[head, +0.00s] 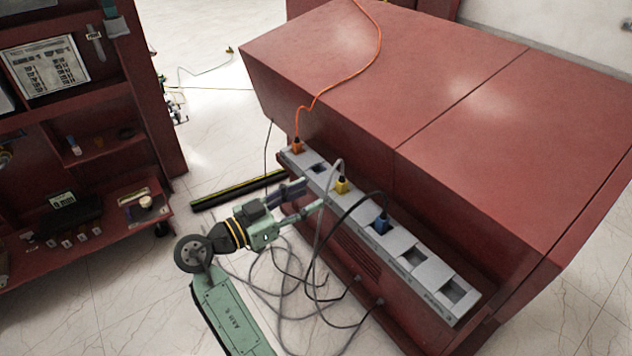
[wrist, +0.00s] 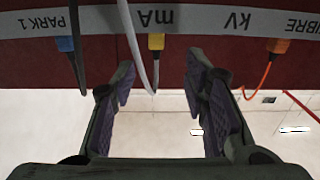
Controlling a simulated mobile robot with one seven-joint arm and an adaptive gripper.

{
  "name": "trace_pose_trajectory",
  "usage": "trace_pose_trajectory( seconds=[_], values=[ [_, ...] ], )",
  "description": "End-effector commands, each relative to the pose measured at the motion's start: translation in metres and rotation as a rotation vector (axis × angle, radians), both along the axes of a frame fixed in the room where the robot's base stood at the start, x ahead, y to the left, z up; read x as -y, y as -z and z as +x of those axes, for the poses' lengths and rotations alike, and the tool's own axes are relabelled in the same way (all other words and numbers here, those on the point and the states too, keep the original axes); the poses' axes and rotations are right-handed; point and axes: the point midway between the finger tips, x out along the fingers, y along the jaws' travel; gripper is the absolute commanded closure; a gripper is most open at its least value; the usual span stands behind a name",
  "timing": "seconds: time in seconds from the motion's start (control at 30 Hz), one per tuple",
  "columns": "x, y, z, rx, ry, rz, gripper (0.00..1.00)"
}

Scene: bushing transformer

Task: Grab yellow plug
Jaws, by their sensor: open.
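The yellow plug (head: 341,186) sits in the grey socket strip on the front of the red cabinet, with a grey cable running from it. In the wrist view the yellow plug (wrist: 156,42) is under the "mA" label, between and beyond my fingertips. My gripper (head: 312,197) is open and empty, pointing at the strip just left of the yellow plug. In the wrist view my gripper (wrist: 160,75) shows both fingers spread wide, with the grey cable hanging between them. No contact with the plug shows.
An orange plug (head: 297,146) and a blue plug (head: 381,224) sit in the same strip (head: 410,254), either side of the yellow one. Loose cables (head: 310,285) hang and lie below my gripper. A red shelf (head: 75,140) stands at left.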

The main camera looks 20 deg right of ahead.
Motion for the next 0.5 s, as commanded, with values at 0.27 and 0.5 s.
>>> trace_pose_trajectory(
  seconds=[0.27, 0.5],
  values=[
    [0.04, -0.002, 0.014, -0.001, 0.0, 0.0, 0.59],
    [0.059, -0.003, 0.019, -0.003, 0.001, 0.0, 0.59]
  ],
)
